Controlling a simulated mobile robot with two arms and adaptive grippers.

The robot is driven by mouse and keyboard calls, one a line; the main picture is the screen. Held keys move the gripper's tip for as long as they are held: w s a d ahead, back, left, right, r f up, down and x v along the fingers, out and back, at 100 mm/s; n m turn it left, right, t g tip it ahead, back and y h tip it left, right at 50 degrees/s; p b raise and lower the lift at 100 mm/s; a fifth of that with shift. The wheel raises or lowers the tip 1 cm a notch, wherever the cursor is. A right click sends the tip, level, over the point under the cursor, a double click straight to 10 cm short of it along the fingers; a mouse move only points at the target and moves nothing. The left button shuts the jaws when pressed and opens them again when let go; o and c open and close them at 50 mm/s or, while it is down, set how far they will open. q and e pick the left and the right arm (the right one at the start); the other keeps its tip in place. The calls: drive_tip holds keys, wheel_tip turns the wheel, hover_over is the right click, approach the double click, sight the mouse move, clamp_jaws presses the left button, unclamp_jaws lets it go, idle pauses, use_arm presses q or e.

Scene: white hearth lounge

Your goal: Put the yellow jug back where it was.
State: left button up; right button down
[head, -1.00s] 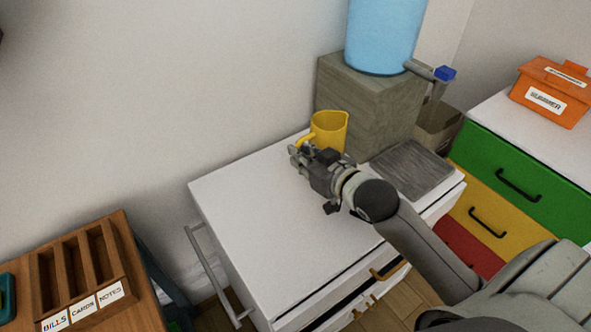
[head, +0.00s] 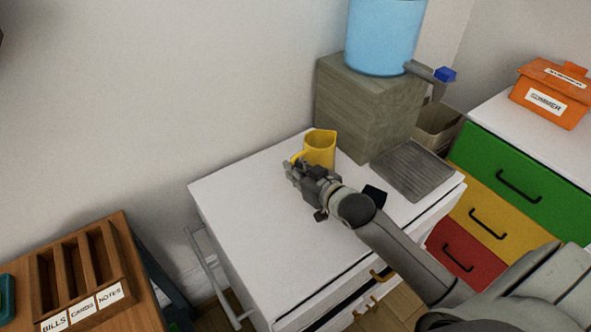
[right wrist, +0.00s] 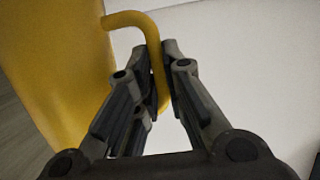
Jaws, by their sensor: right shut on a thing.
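The yellow jug (head: 320,147) is upright at the back of the white cabinet top (head: 262,210), in front of the wood-grain block. I cannot tell whether its base touches the top. My right gripper (head: 294,168) is at the jug's front left, shut on its handle. In the right wrist view the jug's yellow wall (right wrist: 60,75) fills the left side, and its handle (right wrist: 155,60) runs down between the two fingers (right wrist: 155,85). My left gripper is not in view.
A blue water tank (head: 382,35) with a tap stands on the wood-grain block (head: 350,105). A grey ribbed tray (head: 413,170) lies right of the jug. A wooden sorter (head: 85,275) is at left, coloured drawers (head: 510,180) at right. The cabinet's front left top is clear.

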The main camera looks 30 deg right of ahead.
drive_tip(key=shift+r, duration=0.1)
drive_tip(key=c, duration=1.5)
unclamp_jaws()
drive_tip(key=shift+f, duration=0.2)
drive_tip(key=shift+r, duration=0.1)
drive_tip(key=v, duration=1.2)
